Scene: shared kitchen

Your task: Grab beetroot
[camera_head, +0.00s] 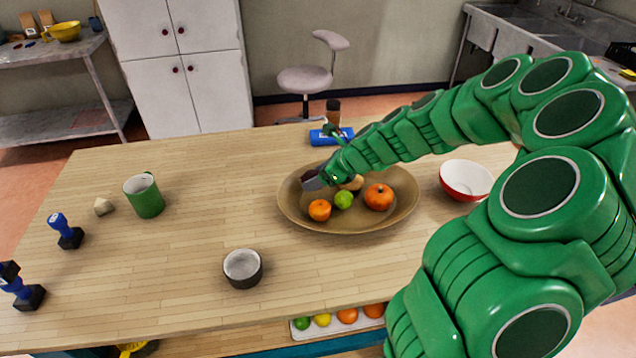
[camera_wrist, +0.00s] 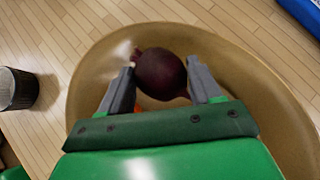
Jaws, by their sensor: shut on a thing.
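The beetroot (camera_wrist: 160,74) is dark purple and round. In the wrist view it sits between the two grey fingers of my gripper (camera_wrist: 160,82), which is shut on it. Behind it is the brown oval bowl (camera_wrist: 88,75). In the head view my gripper (camera_head: 318,180) is at the left part of the bowl (camera_head: 300,221), and the beetroot (camera_head: 309,174) is mostly hidden by the fingers. I cannot tell whether the beetroot still touches the bowl.
The bowl also holds two orange fruits (camera_head: 378,197) and a green lime (camera_head: 343,200). A red-and-white bowl (camera_head: 466,182) stands right, a blue item (camera_head: 331,136) behind. A green mug (camera_head: 144,196) and a dark cup (camera_head: 243,268) stand left.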

